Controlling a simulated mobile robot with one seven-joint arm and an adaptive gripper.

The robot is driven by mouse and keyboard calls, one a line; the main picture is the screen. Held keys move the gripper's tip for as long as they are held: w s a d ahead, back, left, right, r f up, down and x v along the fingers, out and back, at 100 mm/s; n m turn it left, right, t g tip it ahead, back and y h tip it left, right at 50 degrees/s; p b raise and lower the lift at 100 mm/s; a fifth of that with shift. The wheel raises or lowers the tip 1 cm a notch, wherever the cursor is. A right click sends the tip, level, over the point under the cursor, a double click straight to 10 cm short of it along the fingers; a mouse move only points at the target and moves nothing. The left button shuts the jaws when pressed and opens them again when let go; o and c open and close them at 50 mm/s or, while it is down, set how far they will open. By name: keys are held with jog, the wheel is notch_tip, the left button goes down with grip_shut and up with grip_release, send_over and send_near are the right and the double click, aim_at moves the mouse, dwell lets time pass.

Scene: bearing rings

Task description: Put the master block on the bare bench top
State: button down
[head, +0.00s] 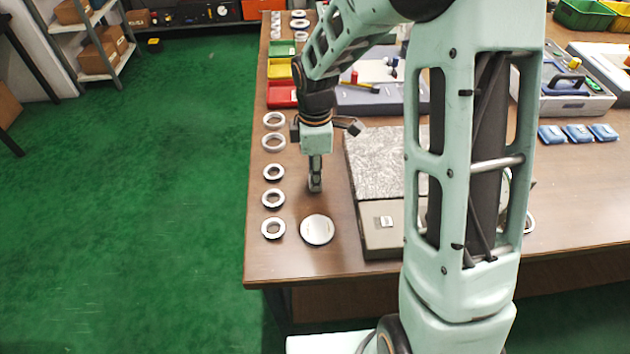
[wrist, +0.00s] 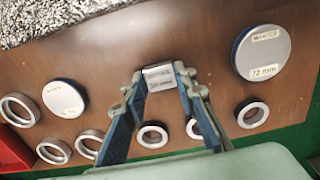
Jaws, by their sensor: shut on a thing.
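My gripper (head: 315,187) points straight down, low over the brown bench top (head: 300,262), left of the granite plate. In the wrist view my gripper (wrist: 158,84) is shut on the master block (wrist: 158,76), a small silver block with a printed label. The block sits between the two fingertips. Whether its underside touches the bench, I cannot tell. In the head view the fingers largely hide the block. Bare brown bench top (wrist: 115,60) shows around it in the wrist view.
A master disc (head: 317,230) lies nearer; another disc (wrist: 64,98) shows in the wrist view. Several bearing rings (head: 273,198) line the bench's left edge. The granite plate (head: 380,150) and a grey case (head: 372,243) stand to the right. A red bin (head: 282,93) is farther back.

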jog(key=shift+f, duration=0.3)
jog(key=shift+f, duration=0.15)
jog(key=c, duration=1.6)
grip_release()
notch_tip(320, 180, up, 12)
jog(key=shift+r+p, duration=0.2)
jog(key=shift+p, duration=0.6)
